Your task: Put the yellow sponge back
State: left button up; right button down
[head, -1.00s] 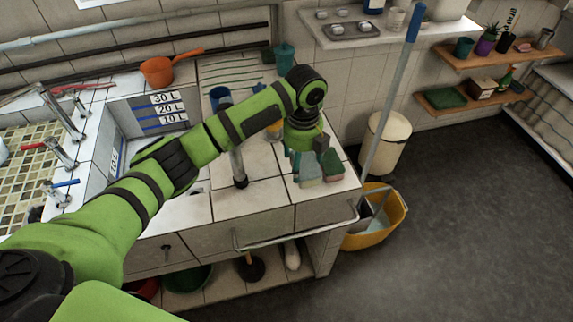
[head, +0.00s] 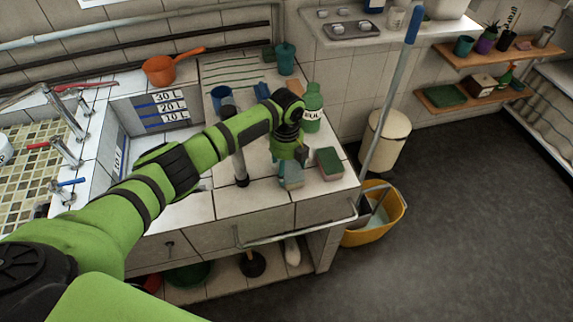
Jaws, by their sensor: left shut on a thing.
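My left gripper (head: 289,166) points down over the right part of the tiled counter (head: 265,205). It is shut on a small blue-green sponge (head: 292,179) at or just above the tiles; the fingers are small and partly hidden by the wrist. No yellow face of this sponge shows. A second sponge (head: 330,163), green on top with a pinkish side, lies just to its right, near the counter's right edge. No clearly yellow sponge can be made out. My right gripper is out of view.
A green bottle (head: 312,115) stands behind my left wrist. A blue cup (head: 221,97), a teal container (head: 286,58) and an orange pan (head: 170,67) are further back. A yellow bucket (head: 378,233) with a blue-handled mop stands right of the counter.

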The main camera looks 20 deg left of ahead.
aim_at(286, 168)
pick_arm(q)
jog(key=shift+f, duration=0.2)
jog(key=o, duration=1.1)
jog(key=shift+r, duration=0.1)
jog(key=shift+r, duration=0.25)
jog(key=shift+w+r, duration=0.1)
jog(key=shift+r, duration=0.2)
notch_tip(286, 168, up, 11)
jog(key=shift+r+b, duration=0.15)
jog(key=shift+b, duration=1.1)
